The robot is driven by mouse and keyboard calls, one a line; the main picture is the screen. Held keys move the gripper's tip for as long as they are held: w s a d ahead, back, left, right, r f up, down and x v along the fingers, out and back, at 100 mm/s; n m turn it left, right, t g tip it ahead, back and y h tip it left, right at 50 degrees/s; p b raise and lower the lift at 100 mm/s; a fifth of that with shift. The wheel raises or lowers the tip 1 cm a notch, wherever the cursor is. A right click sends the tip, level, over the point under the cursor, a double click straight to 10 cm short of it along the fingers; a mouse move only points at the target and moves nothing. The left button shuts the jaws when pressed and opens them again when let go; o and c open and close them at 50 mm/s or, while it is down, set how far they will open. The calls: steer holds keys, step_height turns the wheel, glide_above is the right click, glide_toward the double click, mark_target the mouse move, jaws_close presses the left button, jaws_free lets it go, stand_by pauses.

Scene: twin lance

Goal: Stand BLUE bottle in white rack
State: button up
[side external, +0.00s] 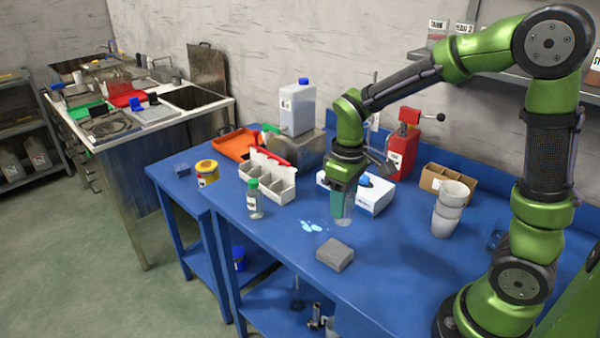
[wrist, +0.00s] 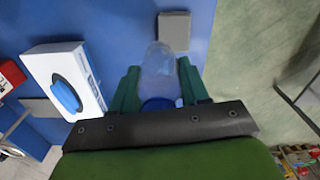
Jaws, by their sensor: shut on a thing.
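The clear bottle with a blue cap (wrist: 160,62) is held between the two teal fingers of my gripper (wrist: 158,76), cap towards the palm. In the side view my gripper (side external: 342,198) points down over the blue table, and the bottle (side external: 349,208) hangs roughly upright, partly hidden by a finger. I cannot tell whether its base touches the table. The white rack (side external: 284,190), with several compartments, stands to the left of my gripper, apart from it.
A white box with a blue round part (side external: 379,197) is close behind my gripper; the box shows in the wrist view (wrist: 48,62). Stacked cups (side external: 447,221) stand right. An orange tray (side external: 232,143) lies behind the rack.

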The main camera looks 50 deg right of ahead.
step_height(320, 180, up, 6)
steer(key=w+m, duration=0.2)
steer(key=w, duration=0.1)
steer(key=s+d+f+m, duration=0.3)
steer(key=d+m, duration=0.2)
steer(key=d, duration=0.7)
steer(key=s+d+f+m, duration=0.5)
steer(key=d+m, duration=0.2)
steer(key=d, duration=0.2)
steer(key=f, duration=0.7)
steer(key=shift+w+a+f, duration=0.2)
steer(key=shift+f, duration=0.1)
steer(key=o, duration=1.1)
